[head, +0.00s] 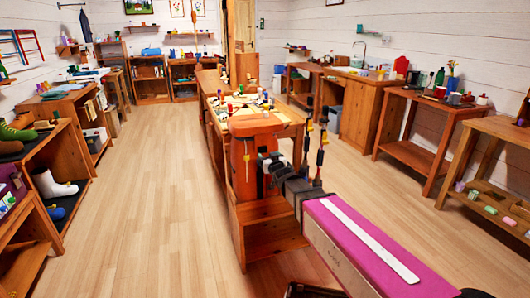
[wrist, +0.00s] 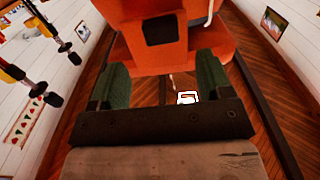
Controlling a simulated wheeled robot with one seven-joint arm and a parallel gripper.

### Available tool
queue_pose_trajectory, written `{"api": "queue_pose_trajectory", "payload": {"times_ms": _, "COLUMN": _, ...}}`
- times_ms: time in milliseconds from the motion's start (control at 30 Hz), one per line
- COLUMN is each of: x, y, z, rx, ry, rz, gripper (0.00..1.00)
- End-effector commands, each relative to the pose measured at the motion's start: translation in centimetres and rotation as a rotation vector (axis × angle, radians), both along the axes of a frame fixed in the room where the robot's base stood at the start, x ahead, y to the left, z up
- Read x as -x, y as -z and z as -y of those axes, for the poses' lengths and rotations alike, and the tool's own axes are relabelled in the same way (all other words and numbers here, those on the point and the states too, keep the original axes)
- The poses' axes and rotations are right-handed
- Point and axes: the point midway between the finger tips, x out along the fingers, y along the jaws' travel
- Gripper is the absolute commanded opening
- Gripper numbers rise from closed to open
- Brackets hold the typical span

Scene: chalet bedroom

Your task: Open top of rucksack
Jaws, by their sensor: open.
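The orange rucksack (head: 255,150) stands upright at the near end of the long wooden workbench, its rounded top uppermost and a thin pale cord hanging down its front. In the wrist view the orange body (wrist: 150,45) with a dark square patch fills the top middle. My gripper (head: 272,162) is open just right of the rucksack in the head view. In the wrist view its two green-padded fingers (wrist: 162,65) are apart, with the orange body just beyond them. I cannot tell whether they touch it. The top's fastening is not clear.
Two dark poles with red and yellow parts (head: 321,150) stand close beside my gripper; they also show in the wrist view (wrist: 45,80). Small coloured items cover the workbench (head: 290,125). Shelves with boots (head: 52,185) line the left. The wooden floor (head: 165,180) there is clear.

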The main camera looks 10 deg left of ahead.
Motion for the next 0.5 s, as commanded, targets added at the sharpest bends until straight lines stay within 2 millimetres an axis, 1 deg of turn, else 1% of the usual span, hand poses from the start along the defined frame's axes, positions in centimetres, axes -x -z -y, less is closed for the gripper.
{"api": "queue_pose_trajectory", "payload": {"times_ms": 33, "x": -1.3, "y": 0.1, "z": -0.8, "rx": 0.000, "ry": 0.000, "rz": 0.000, "gripper": 0.72}}
{"api": "queue_pose_trajectory", "payload": {"times_ms": 200, "x": -3.8, "y": 0.0, "z": -2.3, "rx": -0.001, "ry": 0.000, "rz": 0.001, "gripper": 0.72}}
{"api": "queue_pose_trajectory", "payload": {"times_ms": 333, "x": -5.0, "y": 0.0, "z": -3.0, "rx": -0.001, "ry": 0.000, "rz": 0.001, "gripper": 0.72}}
{"api": "queue_pose_trajectory", "payload": {"times_ms": 500, "x": -5.4, "y": 0.0, "z": -3.3, "rx": 0.000, "ry": 0.000, "rz": 0.000, "gripper": 0.72}}
